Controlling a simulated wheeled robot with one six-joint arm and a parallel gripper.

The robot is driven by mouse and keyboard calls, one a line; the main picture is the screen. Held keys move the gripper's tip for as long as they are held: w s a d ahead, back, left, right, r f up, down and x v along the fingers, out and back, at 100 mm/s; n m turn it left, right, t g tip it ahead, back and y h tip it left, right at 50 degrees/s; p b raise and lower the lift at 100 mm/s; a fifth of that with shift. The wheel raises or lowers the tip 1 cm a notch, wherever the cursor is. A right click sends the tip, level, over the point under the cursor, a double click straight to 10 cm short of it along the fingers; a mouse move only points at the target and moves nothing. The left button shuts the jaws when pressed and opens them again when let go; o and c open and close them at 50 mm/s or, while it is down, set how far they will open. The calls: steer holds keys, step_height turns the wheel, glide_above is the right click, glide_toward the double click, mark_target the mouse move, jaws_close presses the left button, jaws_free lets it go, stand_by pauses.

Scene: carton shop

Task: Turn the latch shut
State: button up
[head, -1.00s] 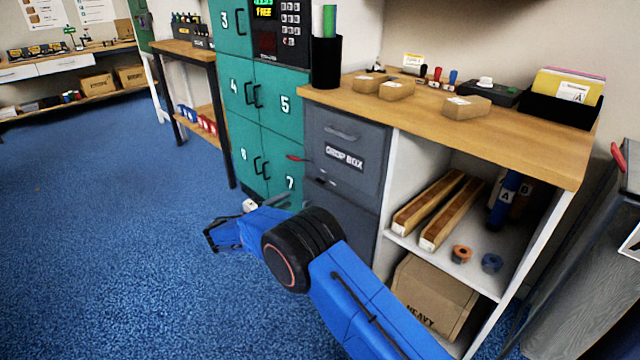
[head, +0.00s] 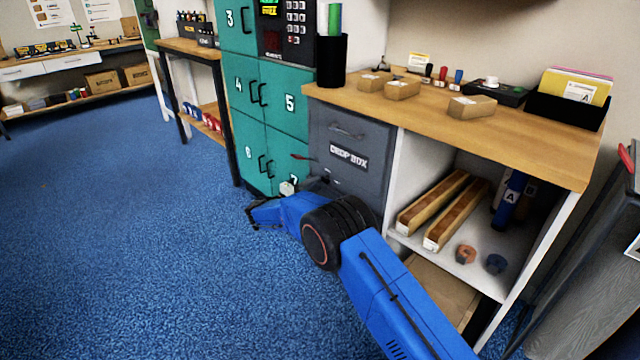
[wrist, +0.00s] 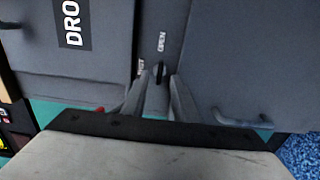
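The latch (wrist: 159,72) is a small dark bar on the grey drop box cabinet (head: 345,140), low on its front below the "DROP BOX" label. In the wrist view, which is turned sideways, it points toward the word "OPEN" (wrist: 162,42). A second word, partly hidden and ending in "UT" (wrist: 141,68), is to its left. My gripper (wrist: 158,78) is open, with one finger on each side of the latch. A gap seems to show on both sides; contact cannot be told. In the head view my arm reaches the cabinet front and the fingertips are hard to make out.
A red lever (head: 302,157) sticks out at the cabinet's left edge. A lower drawer handle (wrist: 240,118) is at right in the wrist view. Teal lockers (head: 270,110) stand to the left. Open shelves (head: 470,262) with long cartons are to the right. Blue floor is clear at left.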

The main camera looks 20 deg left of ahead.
mark_target(325, 180)
steer(key=shift+x, duration=1.65)
jaws_close()
